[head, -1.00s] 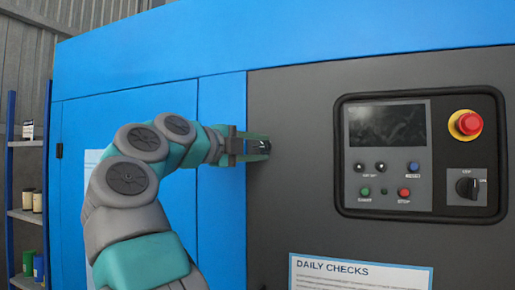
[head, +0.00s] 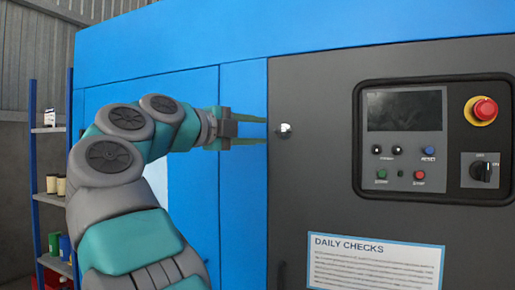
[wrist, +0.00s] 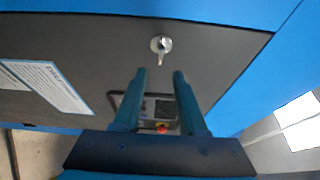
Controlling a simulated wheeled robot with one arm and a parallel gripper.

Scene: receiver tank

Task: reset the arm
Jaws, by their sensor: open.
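My gripper (head: 250,130) is in front of the blue panel, left of the grey cabinet door. Its two teal fingers are apart with nothing between them. A small shiny door latch (head: 284,131) on the grey door is just right of the fingertips in the head view, with a gap between. In the wrist view the latch (wrist: 161,46) lies beyond the fingertips (wrist: 160,75), its lever pointing toward the bottom of the picture. My arm is bent and raised at the left of the head view.
The control panel (head: 372,190) has a dark screen, several buttons, a red emergency stop (head: 482,110) and a rotary switch (head: 482,172). A "DAILY CHECKS" sheet (head: 376,262) is below. A blue shelf rack (head: 50,130) with cans stands at the far left.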

